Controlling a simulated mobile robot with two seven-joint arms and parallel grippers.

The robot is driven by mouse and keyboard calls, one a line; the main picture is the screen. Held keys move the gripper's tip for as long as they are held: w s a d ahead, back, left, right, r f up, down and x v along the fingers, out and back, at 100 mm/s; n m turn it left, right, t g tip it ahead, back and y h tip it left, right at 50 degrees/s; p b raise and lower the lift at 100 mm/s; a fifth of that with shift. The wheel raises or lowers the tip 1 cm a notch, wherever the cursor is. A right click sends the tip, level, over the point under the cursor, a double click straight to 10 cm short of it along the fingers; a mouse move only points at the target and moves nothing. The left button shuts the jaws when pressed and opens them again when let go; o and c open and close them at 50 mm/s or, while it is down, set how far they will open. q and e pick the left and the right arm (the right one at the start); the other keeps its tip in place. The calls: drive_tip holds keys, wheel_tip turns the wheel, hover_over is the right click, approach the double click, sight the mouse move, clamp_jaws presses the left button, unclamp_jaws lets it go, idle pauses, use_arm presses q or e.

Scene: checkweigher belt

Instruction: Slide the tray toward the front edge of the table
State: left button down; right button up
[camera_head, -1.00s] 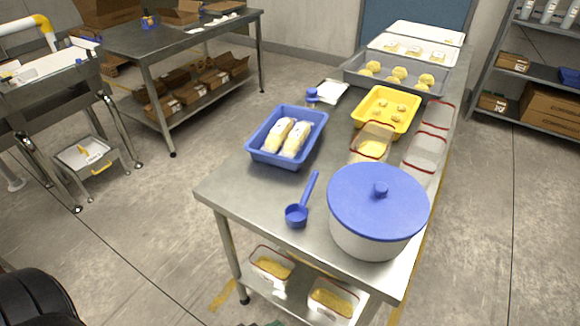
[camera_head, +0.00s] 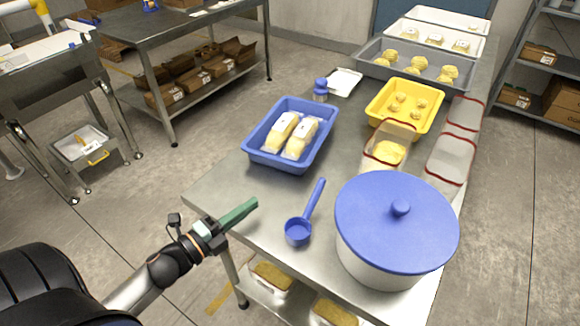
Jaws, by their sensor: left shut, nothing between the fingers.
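A blue tray (camera_head: 268,158) with two wrapped pale loaves (camera_head: 293,135) in it sits near the left edge of the steel table (camera_head: 222,196). A yellow tray (camera_head: 376,114) with several dough pieces stands to its right. A grey tray (camera_head: 366,69) with several dough balls lies behind, and white trays (camera_head: 394,36) lie at the far end. Which tray the task means I cannot tell. My left gripper (camera_head: 250,205), with green fingers, is shut and empty at the table's near left edge, apart from and in front of the blue tray. My right gripper is out of view.
A blue scoop (camera_head: 299,231) lies between my left gripper and a large white pot (camera_head: 385,262) with a blue lid. Clear red-rimmed containers (camera_head: 372,155) line the right side. A small blue-topped object (camera_head: 320,90) stands behind the blue tray. Bare tabletop lies before the blue tray.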

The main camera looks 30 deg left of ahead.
sight(283, 163)
use_arm(q)
drive_tip(key=shift+w+d+r, duration=0.1)
drive_tip(key=shift+w, duration=0.25)
drive_tip(key=p+x, duration=0.1)
drive_tip(key=x, duration=0.7)
drive_tip(key=w, duration=0.1)
drive_tip(key=w+a, duration=0.1)
drive_tip(key=w, duration=0.1)
drive_tip(key=shift+w+a, duration=0.1)
drive_tip(key=shift+a, duration=0.05)
drive_tip(key=shift+w+a, duration=0.3)
drive_tip(key=shift+w, duration=0.2)
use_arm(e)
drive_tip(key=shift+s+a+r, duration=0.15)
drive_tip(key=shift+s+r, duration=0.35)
use_arm(q)
drive_tip(key=shift+w+a+b, duration=0.15)
drive_tip(key=shift+w+a, duration=0.15)
drive_tip(key=shift+w, duration=0.25)
drive_tip(key=shift+w+a+b, duration=0.15)
drive_tip(key=shift+w+a, duration=0.15)
drive_tip(key=shift+w, duration=0.2)
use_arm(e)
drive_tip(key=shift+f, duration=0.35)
